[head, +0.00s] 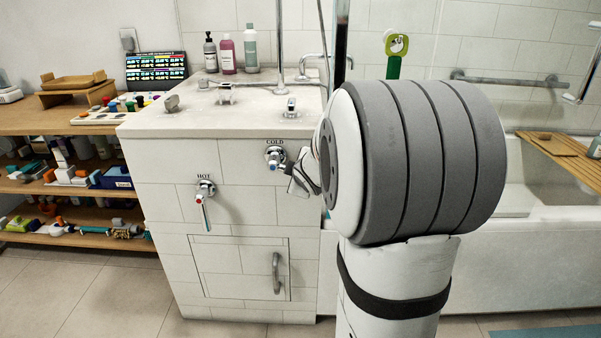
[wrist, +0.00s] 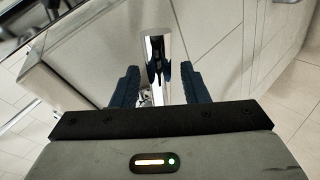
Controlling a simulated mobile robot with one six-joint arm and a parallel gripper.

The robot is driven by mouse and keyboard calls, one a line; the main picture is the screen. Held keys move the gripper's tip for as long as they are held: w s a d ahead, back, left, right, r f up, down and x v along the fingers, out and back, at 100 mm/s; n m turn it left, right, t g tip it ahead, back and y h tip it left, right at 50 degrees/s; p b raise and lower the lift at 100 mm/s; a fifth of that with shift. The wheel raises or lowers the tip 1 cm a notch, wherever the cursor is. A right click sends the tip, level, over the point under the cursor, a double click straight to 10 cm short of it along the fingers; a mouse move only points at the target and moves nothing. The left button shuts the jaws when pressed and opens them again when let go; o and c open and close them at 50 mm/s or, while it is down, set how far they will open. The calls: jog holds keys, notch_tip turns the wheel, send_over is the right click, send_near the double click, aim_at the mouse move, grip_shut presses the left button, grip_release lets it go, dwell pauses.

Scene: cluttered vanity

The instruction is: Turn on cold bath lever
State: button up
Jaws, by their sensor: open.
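The cold lever (head: 274,156) is a chrome valve under the COLD label on the white tiled front of the vanity. Its lower part is hard to make out beside my arm in the head view. In the wrist view a chrome lever (wrist: 155,46) stands between the two dark fingers of my gripper (wrist: 159,82). The fingers are apart, one on each side of it, and I cannot tell whether either touches it. In the head view my gripper is mostly hidden by my arm.
The HOT lever (head: 204,190) hangs down to the left on the same front. Below is a cabinet door with a handle (head: 276,272). Bottles (head: 227,55) stand on the counter (head: 222,118). Shelves with clutter are at left; the bathtub (head: 560,250) is at right.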

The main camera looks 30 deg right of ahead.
jog(key=p+v, duration=0.3)
jog(key=v, duration=0.4)
jog(key=shift+a+r, duration=0.1)
jog(key=shift+a, duration=0.05)
